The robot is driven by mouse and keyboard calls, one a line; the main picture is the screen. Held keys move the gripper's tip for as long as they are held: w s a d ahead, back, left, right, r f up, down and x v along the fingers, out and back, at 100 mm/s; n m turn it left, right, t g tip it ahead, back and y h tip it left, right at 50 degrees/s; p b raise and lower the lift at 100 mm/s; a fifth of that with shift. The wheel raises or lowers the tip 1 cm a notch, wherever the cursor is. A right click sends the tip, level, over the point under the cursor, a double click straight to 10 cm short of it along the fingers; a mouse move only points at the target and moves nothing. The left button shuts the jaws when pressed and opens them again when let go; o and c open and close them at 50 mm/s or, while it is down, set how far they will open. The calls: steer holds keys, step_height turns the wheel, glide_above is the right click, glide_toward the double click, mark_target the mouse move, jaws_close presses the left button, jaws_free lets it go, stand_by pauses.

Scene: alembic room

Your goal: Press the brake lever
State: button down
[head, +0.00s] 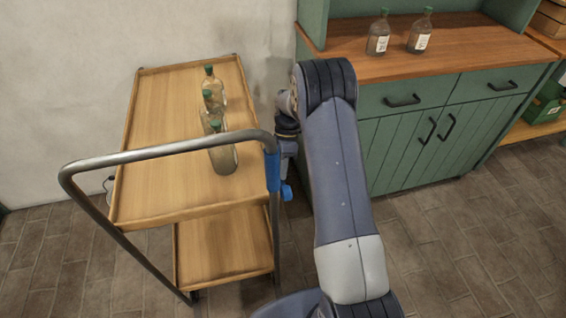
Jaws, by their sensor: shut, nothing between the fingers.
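A trolley (160,205) with a bent metal push handle (165,150) stands at the left. A blue sleeve (272,172) is on the right upright of the handle. A small blue piece (287,193) sticks out beside it, lower right; I cannot tell which blue part is the brake lever. My gripper (287,172) is shut and empty, pointing down right beside the blue parts. It is small and partly hidden, and I cannot tell whether it touches them.
Several glass bottles with green caps (222,155) stand on the trolley's top shelf. A green cabinet (420,130) with a wooden top stands to the right, with two bottles (419,32) on it. The tiled floor (450,250) at the right front is clear.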

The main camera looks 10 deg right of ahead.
steer(key=shift+f, duration=0.45)
steer(key=shift+f, duration=0.2)
